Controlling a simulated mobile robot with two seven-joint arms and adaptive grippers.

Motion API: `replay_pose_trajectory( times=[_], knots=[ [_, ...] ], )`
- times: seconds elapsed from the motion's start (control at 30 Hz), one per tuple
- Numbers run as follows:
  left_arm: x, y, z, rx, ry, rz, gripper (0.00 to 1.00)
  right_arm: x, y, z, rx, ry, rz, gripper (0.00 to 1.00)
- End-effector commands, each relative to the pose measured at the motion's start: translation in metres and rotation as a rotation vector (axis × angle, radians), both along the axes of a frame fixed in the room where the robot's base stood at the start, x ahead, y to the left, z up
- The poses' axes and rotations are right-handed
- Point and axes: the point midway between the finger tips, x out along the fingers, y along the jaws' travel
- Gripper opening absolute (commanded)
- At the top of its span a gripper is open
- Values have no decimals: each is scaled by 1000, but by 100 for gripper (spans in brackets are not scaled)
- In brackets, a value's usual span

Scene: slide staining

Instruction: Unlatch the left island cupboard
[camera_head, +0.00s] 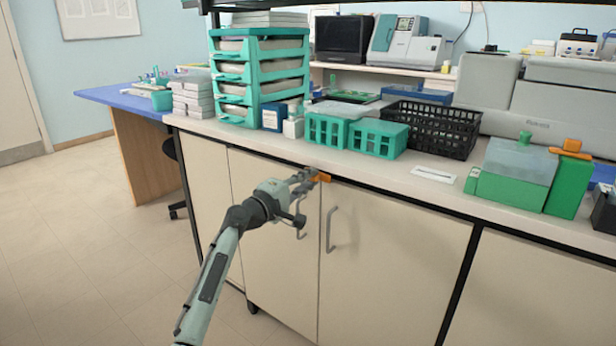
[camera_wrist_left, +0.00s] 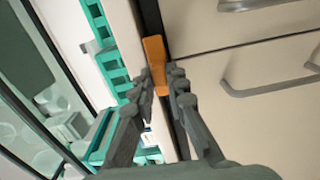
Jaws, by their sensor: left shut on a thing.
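The island cupboard has two cream doors, the left one (camera_head: 272,255) and the right one (camera_head: 390,270), each with a metal handle. An orange latch (camera_head: 324,177) sits at the top edge where the doors meet, just under the worktop. It also shows in the left wrist view (camera_wrist_left: 154,52), standing across the dark gap by the worktop edge. My left gripper (camera_head: 313,181) is at the latch, its fingers (camera_wrist_left: 163,82) shut on the latch's near end. Both doors look closed. My right gripper is not in view.
The worktop (camera_head: 350,168) above holds teal baskets (camera_head: 378,138), a black crate (camera_head: 430,128), a teal drawer rack (camera_head: 260,75) and a green box (camera_head: 512,172). A door handle (camera_head: 330,230) sticks out close to my left gripper. The floor (camera_head: 80,230) at left is clear.

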Motion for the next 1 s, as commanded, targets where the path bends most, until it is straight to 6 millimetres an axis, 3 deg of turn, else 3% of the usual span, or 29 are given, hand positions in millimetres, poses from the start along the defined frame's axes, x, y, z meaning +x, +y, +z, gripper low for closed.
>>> replay_pose_trajectory(
  times=[0.6,0.63,0.8,1.0],
  knots=[
    [1,-1,4,-39,20,1,0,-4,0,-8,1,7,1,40],
    [1,-1,4,-39,20,1,15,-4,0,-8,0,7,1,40],
    [1,-1,4,-39,20,1,34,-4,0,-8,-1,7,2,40],
    [0,0,2,-37,23,0,34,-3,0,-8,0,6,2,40]
  ],
)
